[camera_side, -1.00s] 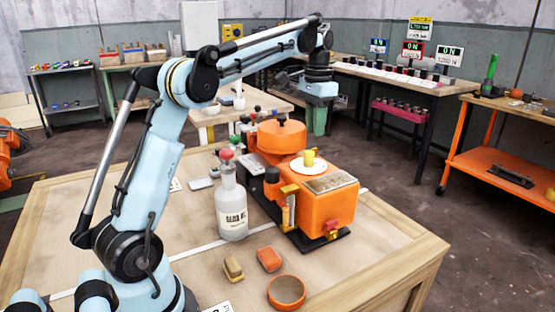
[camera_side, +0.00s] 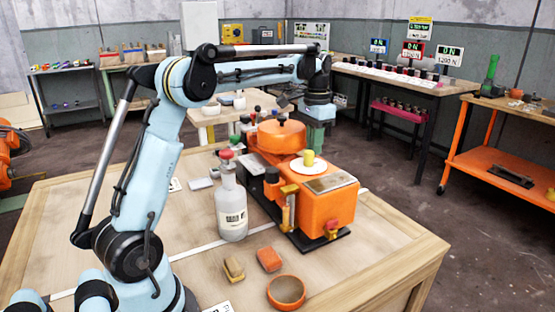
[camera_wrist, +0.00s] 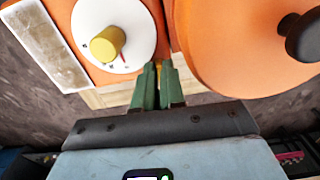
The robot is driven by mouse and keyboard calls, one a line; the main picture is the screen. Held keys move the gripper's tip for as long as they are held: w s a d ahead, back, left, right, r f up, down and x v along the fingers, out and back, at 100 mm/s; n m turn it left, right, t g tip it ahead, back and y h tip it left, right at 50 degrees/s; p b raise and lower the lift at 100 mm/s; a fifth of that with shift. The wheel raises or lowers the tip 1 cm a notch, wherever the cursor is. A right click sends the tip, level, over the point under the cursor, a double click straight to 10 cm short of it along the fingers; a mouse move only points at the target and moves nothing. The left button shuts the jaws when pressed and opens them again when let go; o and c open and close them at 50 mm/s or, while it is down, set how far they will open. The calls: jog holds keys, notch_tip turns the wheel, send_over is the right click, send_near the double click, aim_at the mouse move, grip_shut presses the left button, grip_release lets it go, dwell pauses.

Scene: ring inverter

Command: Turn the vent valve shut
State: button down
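An orange machine (camera_side: 325,208) stands on the table. On its top is a white dial (camera_side: 298,168) with a yellow knob (camera_side: 308,157). In the wrist view the yellow knob (camera_wrist: 105,46) sits on the white dial (camera_wrist: 88,20), near a red mark. A small red and yellow fitting (camera_side: 333,230) is low on the front face. I cannot tell which part is the vent valve. My gripper (camera_side: 315,145) points down behind the dial and right of the round orange lid (camera_side: 277,133). Its green fingers (camera_wrist: 157,66) look shut and empty, apart from the knob.
A grey bottle (camera_side: 231,210) with a red cap stands left of the machine. A sponge (camera_side: 234,268), a red block (camera_side: 269,259) and an orange ring-like bowl (camera_side: 286,292) lie in front. A black lid knob (camera_wrist: 304,36) rises to the right in the wrist view. The table's right front is clear.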

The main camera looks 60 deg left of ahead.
jog(key=shift+m, duration=0.3)
jog(key=m, duration=1.6)
jog(key=shift+m, duration=0.4)
dwell(0.4)
jog(key=c, duration=1.5)
grip_release()
